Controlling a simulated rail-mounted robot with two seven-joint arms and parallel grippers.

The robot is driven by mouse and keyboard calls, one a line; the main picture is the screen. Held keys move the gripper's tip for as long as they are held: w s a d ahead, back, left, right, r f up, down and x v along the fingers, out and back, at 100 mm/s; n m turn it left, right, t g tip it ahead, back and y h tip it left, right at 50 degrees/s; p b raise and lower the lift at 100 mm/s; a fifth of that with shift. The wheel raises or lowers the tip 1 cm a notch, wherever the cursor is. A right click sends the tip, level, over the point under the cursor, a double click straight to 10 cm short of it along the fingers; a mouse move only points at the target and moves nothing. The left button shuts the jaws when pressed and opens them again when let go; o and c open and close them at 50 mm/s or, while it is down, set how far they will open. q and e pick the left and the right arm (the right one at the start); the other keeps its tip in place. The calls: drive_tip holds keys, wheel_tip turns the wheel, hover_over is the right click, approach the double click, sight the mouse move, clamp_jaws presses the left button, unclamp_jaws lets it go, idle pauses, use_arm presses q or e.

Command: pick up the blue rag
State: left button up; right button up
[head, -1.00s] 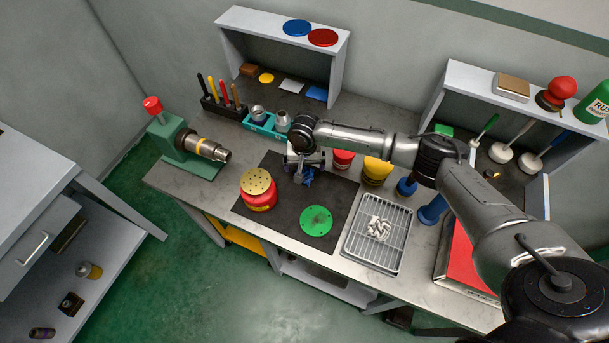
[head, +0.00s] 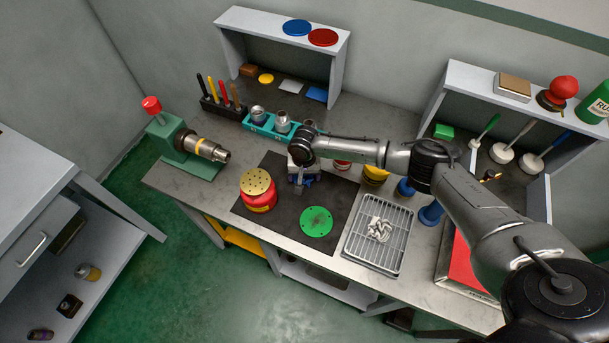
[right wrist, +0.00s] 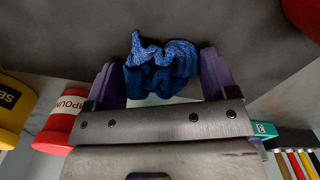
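The blue rag (right wrist: 160,68) is a crumpled dark-blue cloth on the dark mat (head: 275,225). In the right wrist view it lies between the two purple fingers of my right gripper (right wrist: 163,75) and bulges past their tips. The fingers stand wide apart, one on each side of the rag, at or very near its edges. I see no clear squeeze on the cloth. In the head view my right gripper (head: 301,184) is down over the mat and hides nearly all of the rag. My left gripper is not in view.
A red can with a perforated yellow top (head: 258,188) stands left of the gripper. A green disc (head: 316,221) lies in front. A wire tray with a white cloth (head: 373,240) is to the right. A teal socket holder (head: 270,125) and red and yellow containers are behind.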

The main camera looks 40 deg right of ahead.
drive_tip(key=c, duration=0.5)
drive_tip(key=shift+r, duration=0.1)
drive_tip(key=shift+r, duration=0.3)
drive_tip(key=r, duration=0.2)
drive_tip(key=r+p, duration=0.1)
drive_tip(key=shift+s+d+r, duration=0.1)
drive_tip(key=shift+d+r, duration=0.15)
drive_tip(key=shift+r, duration=0.15)
drive_tip(key=s+d+r, duration=0.1)
drive_tip(key=d+r, duration=0.1)
drive_tip(key=d, duration=0.1)
drive_tip(key=s+d+r, duration=0.1)
drive_tip(key=s+d, duration=0.1)
drive_tip(key=s+d+r, duration=0.1)
drive_tip(key=d+r, duration=0.1)
drive_tip(key=d, duration=0.1)
drive_tip(key=shift+s+d+r, duration=0.25)
drive_tip(key=shift+d+r, duration=0.05)
drive_tip(key=shift+d, duration=0.05)
drive_tip(key=shift+s+d+r+p, duration=0.3)
drive_tip(key=shift+d+r, duration=0.1)
drive_tip(key=shift+d, duration=0.2)
